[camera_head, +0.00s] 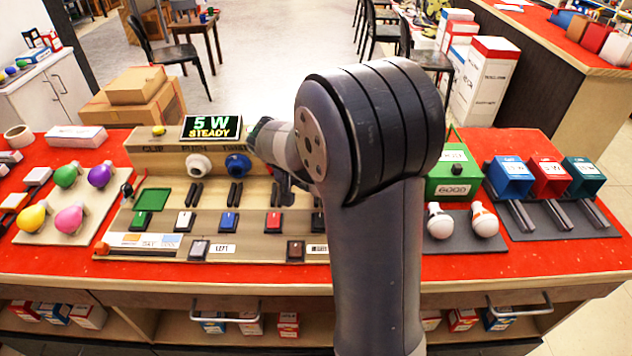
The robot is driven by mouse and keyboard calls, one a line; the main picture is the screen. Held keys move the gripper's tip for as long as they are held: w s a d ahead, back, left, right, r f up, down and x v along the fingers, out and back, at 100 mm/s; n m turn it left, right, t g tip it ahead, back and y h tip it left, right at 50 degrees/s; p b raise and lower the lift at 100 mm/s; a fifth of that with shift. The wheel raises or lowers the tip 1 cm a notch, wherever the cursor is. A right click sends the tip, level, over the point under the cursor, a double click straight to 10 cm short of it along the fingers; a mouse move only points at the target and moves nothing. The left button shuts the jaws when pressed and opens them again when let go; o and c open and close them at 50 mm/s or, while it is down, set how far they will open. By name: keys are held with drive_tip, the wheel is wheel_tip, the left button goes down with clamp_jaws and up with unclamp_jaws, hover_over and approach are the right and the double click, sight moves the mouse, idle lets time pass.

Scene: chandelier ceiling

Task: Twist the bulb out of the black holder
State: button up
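My gripper (285,187) is mostly hidden behind my own wrist, in front of the upper right part of the wooden test board (165,215). Only a dark part of it shows, so I cannot see its opening or whether it touches anything. The black holder and its bulb cannot be made out; my arm covers that stretch of the board. A white round fitting (199,165) and a blue one (237,164) show left of my gripper, beneath lettering that is partly legible. A display (211,128) on the board reads "5 W STEADY".
Several coloured bulbs (65,177) lie on a pale tray at left. Two bulbs (439,221) rest on a dark mat by a green "GOOD" box (455,187) at right. Blue, red and teal bins (549,178) stand further right. The red table (480,266) has a bare front strip.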

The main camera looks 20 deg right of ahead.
drive_tip(key=shift+r+p, duration=1.45)
drive_tip(key=shift+r, duration=1.05)
drive_tip(key=shift+f, duration=0.1)
